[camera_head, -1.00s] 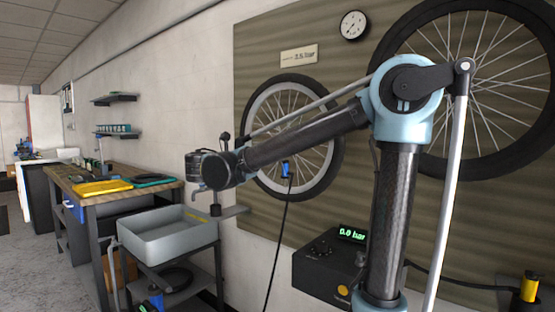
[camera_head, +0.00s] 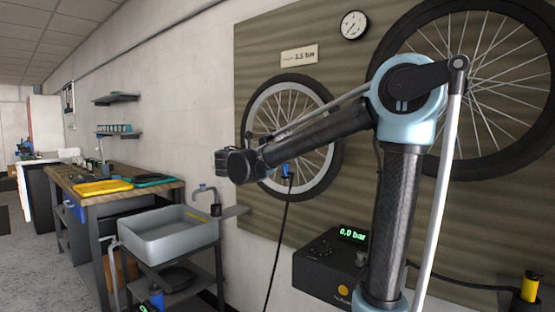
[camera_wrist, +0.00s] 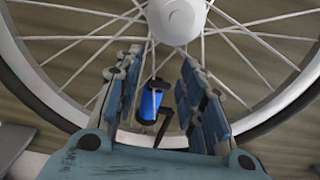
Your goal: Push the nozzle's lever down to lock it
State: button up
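The blue nozzle (camera_wrist: 150,101) sits between my gripper's two fingers in the wrist view, near the wheel's rim below the hub. A dark lever (camera_wrist: 164,122) sticks out beside it to the right. In the head view the nozzle (camera_head: 286,172) shows on the lower rim of the smaller wheel (camera_head: 258,112), with a black hose hanging from it. My gripper (camera_wrist: 153,85) is open, with gaps between the fingers and the nozzle. In the head view the gripper is mostly hidden behind my arm's wrist.
The black pump box (camera_head: 330,272) reads 0.0 bar below the wheel. A larger wheel (camera_head: 480,90) hangs at the right on the slatted panel. A grey sink (camera_head: 165,238) and a workbench (camera_head: 105,195) stand at the left. A gauge (camera_head: 354,25) hangs above.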

jog(key=shift+c, duration=0.6)
grip_shut()
